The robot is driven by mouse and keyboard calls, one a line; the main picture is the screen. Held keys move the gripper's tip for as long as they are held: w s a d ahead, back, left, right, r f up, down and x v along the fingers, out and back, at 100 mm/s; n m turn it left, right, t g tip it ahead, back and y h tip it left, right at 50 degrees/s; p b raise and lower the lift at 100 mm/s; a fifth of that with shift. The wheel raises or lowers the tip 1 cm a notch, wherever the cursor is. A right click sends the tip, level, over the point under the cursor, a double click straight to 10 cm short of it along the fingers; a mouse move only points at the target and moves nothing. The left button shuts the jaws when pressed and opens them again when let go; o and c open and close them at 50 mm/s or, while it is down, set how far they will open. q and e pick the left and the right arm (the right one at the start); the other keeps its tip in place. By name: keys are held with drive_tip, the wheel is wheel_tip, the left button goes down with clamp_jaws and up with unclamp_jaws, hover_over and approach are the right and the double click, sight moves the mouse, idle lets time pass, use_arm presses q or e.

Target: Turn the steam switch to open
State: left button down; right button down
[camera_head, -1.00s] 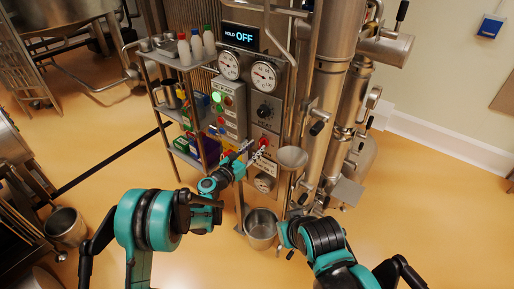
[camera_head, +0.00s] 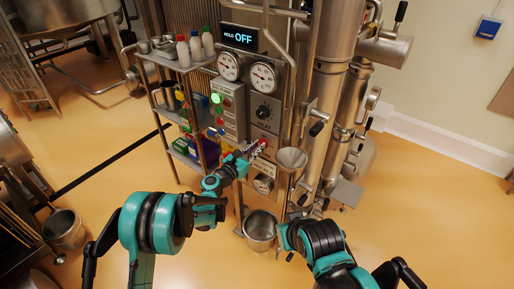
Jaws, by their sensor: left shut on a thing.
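The steam switch looks to be the red handle (camera_head: 262,144) on the lower part of the grey control panel (camera_head: 264,126). My left gripper (camera_head: 256,149) is shut on this red handle, and its fingers hide much of it. The display (camera_head: 239,37) above the panel reads "HOLD OFF". My right arm comes in at the lower right. Its gripper end, near the metal bucket, is mostly hidden, and its fingers cannot be made out.
Two gauges (camera_head: 263,76) and a black knob (camera_head: 264,112) sit above the handle. A funnel (camera_head: 292,159) and steel pipes stand just to the right. A bucket (camera_head: 260,230) stands below. A shelf with bottles (camera_head: 195,46) is at left.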

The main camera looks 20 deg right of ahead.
use_arm(q)
drive_tip(key=shift+s+d+f+m+b, duration=0.2)
drive_tip(key=shift+m+b, duration=0.65)
drive_tip(key=shift+m, duration=2.3)
drive_tip(key=shift+s+d+f+m+b, duration=0.2)
drive_tip(key=shift+m+b, duration=0.7)
drive_tip(key=shift+m, duration=2.3)
drive_tip(key=shift+s+f+m+b, duration=0.1)
drive_tip(key=shift+f+m+b, duration=0.5)
drive_tip(key=shift+m, duration=2.55)
drive_tip(key=shift+r+b, duration=0.25)
drive_tip(key=shift+b, duration=0.05)
drive_tip(key=c, duration=1.5)
unclamp_jaws()
drive_tip(key=shift+c, duration=0.2)
